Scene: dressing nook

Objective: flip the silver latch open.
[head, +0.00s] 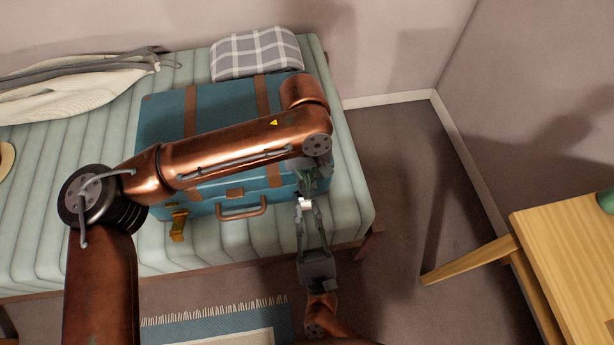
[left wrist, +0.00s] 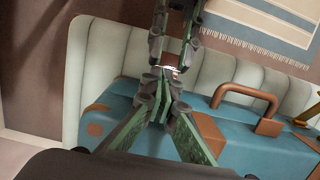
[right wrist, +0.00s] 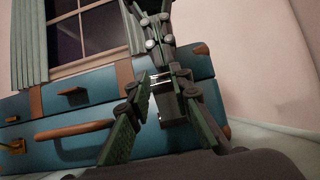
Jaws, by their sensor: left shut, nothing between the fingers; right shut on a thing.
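The blue suitcase (head: 165,120) lies closed on the bed. The small silver latch (head: 306,203) is at its front right, largely hidden by my grippers; it also shows in the left wrist view (left wrist: 170,69) and right wrist view (right wrist: 156,80). My right gripper (head: 303,206) reaches in from the front, its fingers shut on the silver latch. My left gripper (head: 312,188) comes down over the suitcase, shut and empty, its tips close to the latch and the right fingertips. Whether the latch is raised is hard to tell.
A brass latch (head: 177,224) hangs at the suitcase's front left, with a brown handle (head: 242,211) between the latches. A plaid pillow (head: 256,53) lies behind. A wooden table (head: 570,245) stands right. Floor between bed and table is clear.

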